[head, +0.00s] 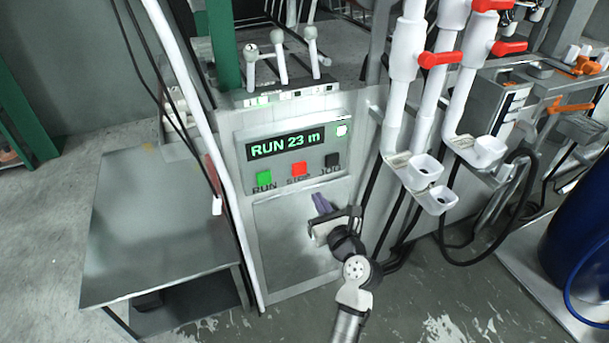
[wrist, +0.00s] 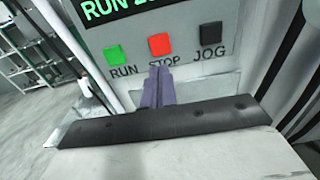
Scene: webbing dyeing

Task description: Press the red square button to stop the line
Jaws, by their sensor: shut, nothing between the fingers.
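The red square button (head: 299,169) sits on the grey control panel (head: 242,148), in the middle between the green RUN button (head: 264,177) and the black JOG button (head: 332,160). In the wrist view the red button (wrist: 160,44) is above the word STOP, which the fingertips partly cover. My gripper (head: 320,200) is shut and empty, its purple fingers pointing up toward the panel, below the red button. In the wrist view the fingertips (wrist: 159,72) appear just under the red button; I cannot tell how far they are from the panel. The display (head: 286,146) reads "RUN 23 m".
Three levers (head: 281,62) stand above the panel. White pipes with red valve handles (head: 440,59) and white cups (head: 424,170) stand to the right. A grey metal table (head: 150,215) is at the left, and a white post with black cables runs along the panel's left edge.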

